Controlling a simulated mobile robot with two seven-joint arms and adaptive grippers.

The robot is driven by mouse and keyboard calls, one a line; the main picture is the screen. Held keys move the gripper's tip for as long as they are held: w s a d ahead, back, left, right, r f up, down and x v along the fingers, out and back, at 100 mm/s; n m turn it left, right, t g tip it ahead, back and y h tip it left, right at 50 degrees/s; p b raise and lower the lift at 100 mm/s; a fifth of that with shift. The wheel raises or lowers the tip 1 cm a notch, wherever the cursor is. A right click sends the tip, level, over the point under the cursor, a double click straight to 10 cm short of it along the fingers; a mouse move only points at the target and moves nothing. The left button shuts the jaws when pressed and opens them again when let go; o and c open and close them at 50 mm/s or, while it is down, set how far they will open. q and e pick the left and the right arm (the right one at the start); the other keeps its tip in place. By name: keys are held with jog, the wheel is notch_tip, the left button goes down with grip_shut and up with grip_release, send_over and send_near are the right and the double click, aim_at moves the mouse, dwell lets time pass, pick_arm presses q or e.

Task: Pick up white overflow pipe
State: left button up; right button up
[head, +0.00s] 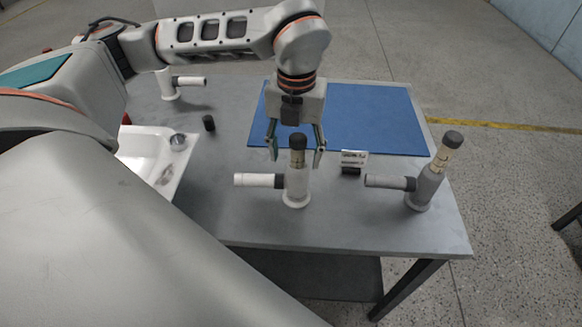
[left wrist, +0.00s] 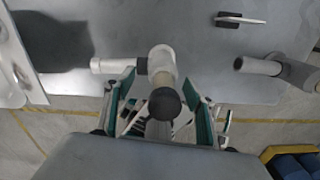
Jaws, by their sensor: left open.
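The white overflow pipe (head: 297,185) stands upright on the grey table, with a dark cap on top and a white side branch pointing left. It also shows from above in the left wrist view (left wrist: 162,62), its dark cap between the fingers. My left gripper (head: 296,160) is open, pointing down, with one finger on each side of the capped top. I cannot tell whether the fingers touch it. In the left wrist view the left gripper (left wrist: 163,112) also shows open around the cap. My right gripper is not in view.
A grey overflow pipe (head: 428,185) stands to the right. Another white pipe (head: 168,88) stands at the back left. A blue mat (head: 385,120) lies behind, with a small card in a black holder (head: 352,162) before it. A white basin (head: 140,150) and a small black cylinder (head: 209,124) are left.

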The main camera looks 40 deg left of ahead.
aim_at(297, 169)
pick_arm(q)
jog(key=f, duration=0.5)
jog(key=shift+d, duration=0.3)
grip_shut()
jog(key=shift+r, duration=0.1)
